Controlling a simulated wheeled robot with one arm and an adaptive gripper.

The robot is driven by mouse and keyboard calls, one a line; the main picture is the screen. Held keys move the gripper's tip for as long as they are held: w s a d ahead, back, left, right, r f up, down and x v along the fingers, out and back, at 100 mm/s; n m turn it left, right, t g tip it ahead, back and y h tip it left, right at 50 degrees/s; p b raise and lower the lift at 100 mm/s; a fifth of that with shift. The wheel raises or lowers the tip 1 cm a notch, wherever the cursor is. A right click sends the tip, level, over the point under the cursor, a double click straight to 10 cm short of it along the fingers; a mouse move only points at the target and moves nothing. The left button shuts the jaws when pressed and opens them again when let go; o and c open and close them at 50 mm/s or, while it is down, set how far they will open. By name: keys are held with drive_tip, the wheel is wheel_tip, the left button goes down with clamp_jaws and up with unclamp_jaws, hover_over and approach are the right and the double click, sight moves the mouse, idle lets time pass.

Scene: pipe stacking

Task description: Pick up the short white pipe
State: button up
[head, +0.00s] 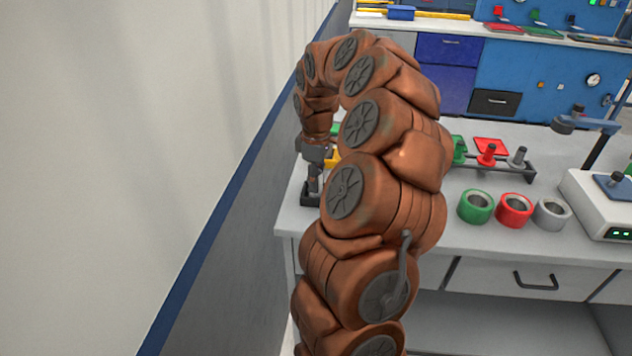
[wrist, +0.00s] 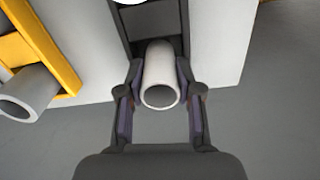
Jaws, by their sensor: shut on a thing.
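The short white pipe (wrist: 158,75) lies between the two fingers of my gripper (wrist: 160,98) in the wrist view, its open round end facing the camera. The fingers touch it on both sides, and my gripper is shut on it. Behind the pipe is a dark grey holder (wrist: 157,21); I cannot tell whether the pipe still rests on it. In the head view my gripper (head: 313,185) is at the left end of the table, mostly hidden by my arm, and the pipe cannot be made out there.
A yellow rack (wrist: 38,45) with another grey-white pipe (wrist: 32,92) is close on the left in the wrist view. On the table stand green (head: 475,206), red (head: 514,209) and grey (head: 552,213) rings. A wall (head: 130,150) runs close along the left.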

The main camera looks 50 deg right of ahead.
wheel_tip(320, 180, up, 10)
drive_tip(key=shift+f+b, duration=0.1)
drive_tip(key=shift+b, duration=0.2)
drive_tip(key=shift+s, duration=0.1)
idle(0.8)
